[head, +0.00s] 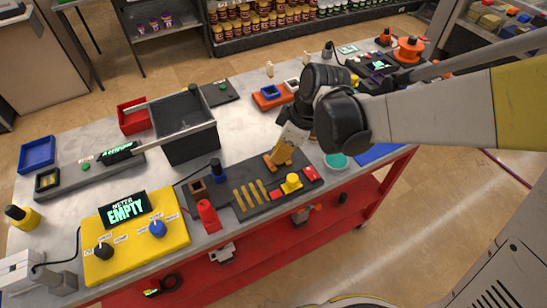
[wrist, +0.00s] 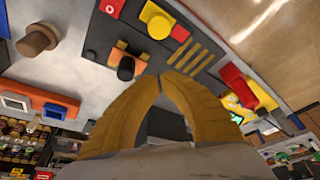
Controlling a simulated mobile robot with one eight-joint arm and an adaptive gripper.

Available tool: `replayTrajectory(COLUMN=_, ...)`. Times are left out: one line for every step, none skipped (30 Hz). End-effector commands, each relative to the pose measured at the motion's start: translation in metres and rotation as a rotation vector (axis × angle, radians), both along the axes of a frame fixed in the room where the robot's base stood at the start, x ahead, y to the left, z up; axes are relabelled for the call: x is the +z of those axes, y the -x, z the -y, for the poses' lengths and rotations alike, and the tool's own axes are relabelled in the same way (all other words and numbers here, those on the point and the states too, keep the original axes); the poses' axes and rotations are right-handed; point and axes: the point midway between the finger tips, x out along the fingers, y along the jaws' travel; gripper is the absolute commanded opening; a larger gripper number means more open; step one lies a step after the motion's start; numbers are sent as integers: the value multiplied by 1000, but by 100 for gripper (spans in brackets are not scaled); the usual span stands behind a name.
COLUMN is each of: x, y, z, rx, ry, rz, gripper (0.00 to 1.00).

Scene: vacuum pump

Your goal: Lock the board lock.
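A dark board (head: 262,178) lies on the table's front half; it also shows in the wrist view (wrist: 104,36). It carries a yellow knob (head: 291,183) between red blocks, several yellow bars (head: 250,193) and an orange piece (head: 269,161). In the wrist view, a black round knob (wrist: 126,67) stands by the orange piece, just left of my fingertips. No label shows which part is the lock. My gripper (wrist: 158,77) has its yellow fingertips together, with nothing visible between them. In the head view it hangs over the board's back edge, partly hiding the orange piece.
A yellow meter box (head: 137,238) reading EMPTY stands at the front left. A red upright part (head: 208,215) is at the board's left end. A dark open bin (head: 187,141) stands behind.

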Motion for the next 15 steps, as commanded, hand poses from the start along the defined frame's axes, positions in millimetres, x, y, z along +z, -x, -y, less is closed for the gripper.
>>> replayTrajectory(x=11, y=1, z=3, rx=-1, ry=0, rz=0, gripper=0)
replayTrajectory(x=15, y=1, z=4, rx=0, ry=0, rz=0, gripper=0)
replayTrajectory(x=20, y=1, z=6, rx=0, ry=-1, rz=0, gripper=0)
replayTrajectory(x=23, y=2, z=7, rx=0, ry=-1, rz=0, gripper=0)
replayTrajectory(x=26, y=2, z=8, rx=0, ry=-1, rz=0, gripper=0)
replayTrajectory(x=28, y=2, z=9, rx=0, ry=-1, rz=0, gripper=0)
replayTrajectory(x=30, y=3, z=10, rx=0, ry=-1, rz=0, gripper=0)
replayTrajectory(x=31, y=3, z=10, rx=0, ry=-1, rz=0, gripper=0)
replayTrajectory(x=32, y=3, z=11, rx=0, ry=-1, rz=0, gripper=0)
replayTrajectory(x=33, y=3, z=11, rx=0, ry=-1, rz=0, gripper=0)
replayTrajectory(x=33, y=3, z=11, rx=0, ry=-1, rz=0, gripper=0)
replayTrajectory(x=33, y=3, z=11, rx=0, ry=-1, rz=0, gripper=0)
replayTrajectory(x=33, y=3, z=11, rx=1, ry=-1, rz=1, gripper=0)
replayTrajectory(x=33, y=3, z=11, rx=1, ry=0, rz=0, gripper=0)
replayTrajectory(x=33, y=3, z=11, rx=1, ry=0, rz=0, gripper=0)
